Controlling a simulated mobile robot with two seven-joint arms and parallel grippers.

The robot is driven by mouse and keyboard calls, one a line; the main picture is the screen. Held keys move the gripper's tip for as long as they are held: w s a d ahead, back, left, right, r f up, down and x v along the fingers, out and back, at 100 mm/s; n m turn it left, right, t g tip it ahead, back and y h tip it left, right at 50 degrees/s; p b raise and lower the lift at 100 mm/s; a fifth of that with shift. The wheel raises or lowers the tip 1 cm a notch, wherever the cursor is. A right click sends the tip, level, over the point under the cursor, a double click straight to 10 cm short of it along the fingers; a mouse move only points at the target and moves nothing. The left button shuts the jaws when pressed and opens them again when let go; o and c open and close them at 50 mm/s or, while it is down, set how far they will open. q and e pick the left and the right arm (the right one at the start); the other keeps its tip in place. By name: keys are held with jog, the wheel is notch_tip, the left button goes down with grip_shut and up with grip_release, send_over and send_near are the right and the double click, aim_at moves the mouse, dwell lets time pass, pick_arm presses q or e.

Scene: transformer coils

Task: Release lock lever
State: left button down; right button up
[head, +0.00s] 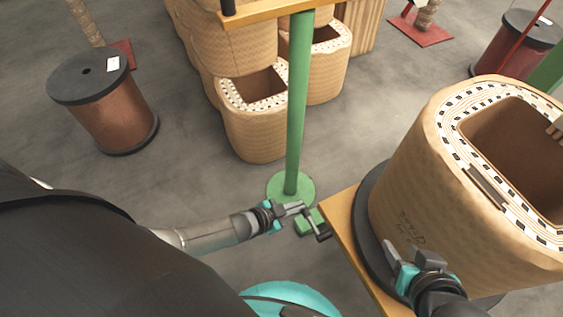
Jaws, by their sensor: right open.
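A small lever with a dark handle (317,226) and a green block (302,226) sits at the left corner of a yellow-orange platform (341,219). I take it to be the lock lever. My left gripper (297,208) is just left of and above it, its fingertips very close. I cannot tell whether they touch it or how far apart they are. A large tan coil (415,170) stands on a black round plate (361,224) on the platform. My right gripper (398,258) is open and empty at the coil's lower front side.
A green post (297,110) on a round green base (276,187) rises just behind my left gripper. Several tan coils (255,130) stand behind it. A copper spool (115,112) is at the left. The grey floor between them is clear.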

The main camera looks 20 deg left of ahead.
jog(key=s+d+g+h+p, duration=0.1)
jog(key=s+d+g+p, duration=0.1)
jog(key=s+d+g, duration=0.1)
pick_arm(q)
jog(key=s+a+r+p, duration=0.5)
jog(key=s+r+p, duration=0.2)
jog(key=r, duration=0.2)
jog(key=shift+a+r, duration=0.25)
jog(key=shift+a, duration=0.05)
pick_arm(e)
jog(key=s+f+g, duration=0.1)
jog(key=s+f, duration=0.1)
jog(key=f, duration=0.5)
jog(key=s+d+f+g, duration=0.1)
jog(key=s+f, duration=0.2)
jog(key=f, duration=0.4)
jog(key=shift+f+h, duration=0.35)
jog(key=shift+h, duration=0.05)
pick_arm(q)
jog(key=shift+s, duration=0.1)
